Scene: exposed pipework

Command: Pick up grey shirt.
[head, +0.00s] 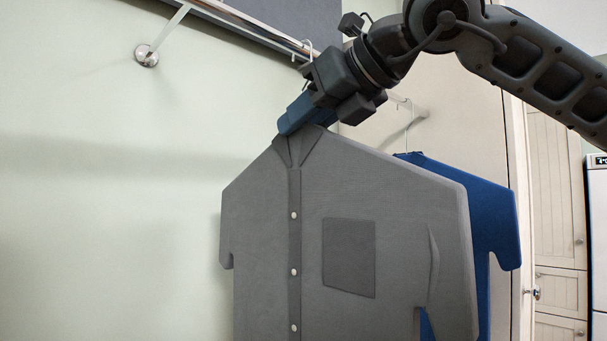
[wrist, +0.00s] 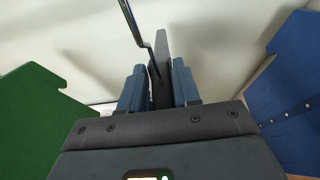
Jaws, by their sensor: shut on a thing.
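The grey shirt (head: 270,235) hangs upright in the middle of the head view, its buttoned front and chest pocket showing. My gripper (head: 290,125) is at its collar, with blue fingers shut on the top of the shirt. In the wrist view the shirt's thin grey top edge (wrist: 162,75) stands between the two blue fingers of my gripper (wrist: 158,85). A dark hanger hook rises from it. Whether the hook still rests on the rail cannot be told, as my arm covers part of it.
A blue shirt (head: 492,215) hangs just behind and right of the grey one. A green garment (wrist: 40,120) is at the left in the wrist view. A metal rail (head: 250,22) runs along the top, held by a wall bracket (head: 146,56). Cabinets (head: 558,200) stand at right.

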